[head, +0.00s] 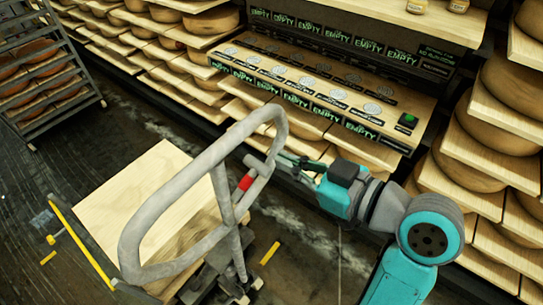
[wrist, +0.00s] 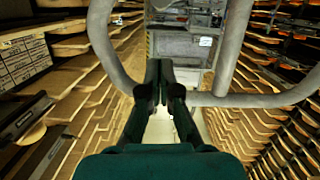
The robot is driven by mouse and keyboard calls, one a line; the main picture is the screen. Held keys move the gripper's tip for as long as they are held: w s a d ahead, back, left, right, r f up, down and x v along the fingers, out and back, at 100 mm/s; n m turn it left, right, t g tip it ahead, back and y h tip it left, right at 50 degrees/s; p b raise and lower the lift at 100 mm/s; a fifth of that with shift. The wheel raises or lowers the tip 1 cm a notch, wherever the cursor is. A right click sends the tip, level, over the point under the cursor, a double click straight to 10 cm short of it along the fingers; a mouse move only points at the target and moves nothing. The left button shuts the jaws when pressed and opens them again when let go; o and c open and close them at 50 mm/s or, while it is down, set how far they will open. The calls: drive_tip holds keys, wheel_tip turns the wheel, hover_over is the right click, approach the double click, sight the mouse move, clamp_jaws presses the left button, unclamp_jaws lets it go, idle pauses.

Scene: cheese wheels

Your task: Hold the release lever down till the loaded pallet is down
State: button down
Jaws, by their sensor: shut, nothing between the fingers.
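The pallet jack's grey loop handle (head: 128,245) stands large in the middle of the head view; its tube also crosses the wrist view (wrist: 255,100). A red release lever (head: 245,183) sits inside the loop near its right side; I cannot pick it out in the wrist view. My gripper (head: 284,159) is shut and empty, just right of the loop, with its tips close to the tube. Whether they touch it I cannot tell. In the wrist view my gripper (wrist: 160,68) points into the loop. The pale wooden pallet load (head: 150,185) lies beyond the handle, partly hidden; its height above the floor is unclear.
Shelves with cheese wheels (head: 490,130) stand close on the right. A bench (head: 330,85) with green "EMPTY" labels runs along the back. A dark rack (head: 45,75) holds wheels at upper left. Dark floor at left is open.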

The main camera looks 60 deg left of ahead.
drive_tip(key=shift+v, duration=2.4)
drive_tip(key=w+d+f+m+t+h, duration=0.2)
drive_tip(key=d+f+m+t+h, duration=0.1)
drive_tip(key=d+f+m+t, duration=0.8)
drive_tip(key=w+d+f+m+t+h, duration=0.2)
drive_tip(key=d+f+m+t, duration=0.2)
drive_tip(key=d+f+m, duration=0.75)
drive_tip(key=s+d+f+t+h, duration=0.3)
drive_tip(key=s+d+f+h, duration=0.45)
drive_tip(key=s+d, duration=0.3)
drive_tip(key=s+d+r+h, duration=0.1)
drive_tip(key=s+d+r, duration=0.1)
drive_tip(key=s, duration=0.4)
drive_tip(key=s+d+r+t+h, duration=0.1)
drive_tip(key=s+d+r, duration=0.2)
drive_tip(key=s, duration=0.4)
drive_tip(key=shift+d+h, duration=0.35)
drive_tip(key=shift+d, duration=0.3)
